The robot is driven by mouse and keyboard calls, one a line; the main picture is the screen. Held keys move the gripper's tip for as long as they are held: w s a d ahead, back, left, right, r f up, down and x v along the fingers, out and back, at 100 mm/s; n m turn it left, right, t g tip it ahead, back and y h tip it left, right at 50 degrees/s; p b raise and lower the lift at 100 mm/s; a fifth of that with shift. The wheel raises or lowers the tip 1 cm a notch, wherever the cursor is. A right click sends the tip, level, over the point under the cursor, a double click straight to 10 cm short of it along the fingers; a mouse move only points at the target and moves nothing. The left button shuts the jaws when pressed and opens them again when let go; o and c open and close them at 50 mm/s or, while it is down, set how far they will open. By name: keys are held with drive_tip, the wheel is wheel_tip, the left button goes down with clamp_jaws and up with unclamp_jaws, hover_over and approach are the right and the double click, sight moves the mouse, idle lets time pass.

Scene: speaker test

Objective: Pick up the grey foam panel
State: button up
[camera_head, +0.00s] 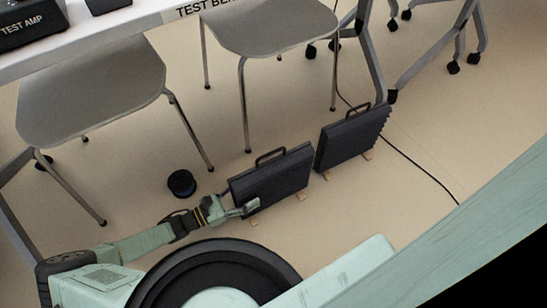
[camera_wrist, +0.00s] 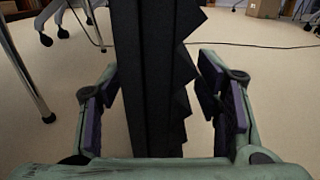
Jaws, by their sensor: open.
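Two dark grey foam panels with ridged faces and top handles stand upright on the floor. The nearer foam panel (camera_head: 280,182) is beside my gripper (camera_head: 247,207); the other foam panel (camera_head: 352,138) stands further right and back. In the wrist view, a panel (camera_wrist: 148,80) shows edge-on, with its wedge ridges facing right. My open gripper (camera_wrist: 162,105) has one finger on each side of this panel. A gap shows between the ridges and the right finger; the left finger is very close to the flat side, and I cannot tell if it touches.
A small dark round object (camera_head: 182,183) is on the floor left of the nearer panel. Grey chairs (camera_head: 92,85) (camera_head: 268,25) stand by the white bench (camera_head: 110,28) behind. A black cable (camera_head: 415,168) runs across the floor at right.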

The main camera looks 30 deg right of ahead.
drive_tip(key=shift+d, duration=1)
clamp_jaws()
idle(0.4)
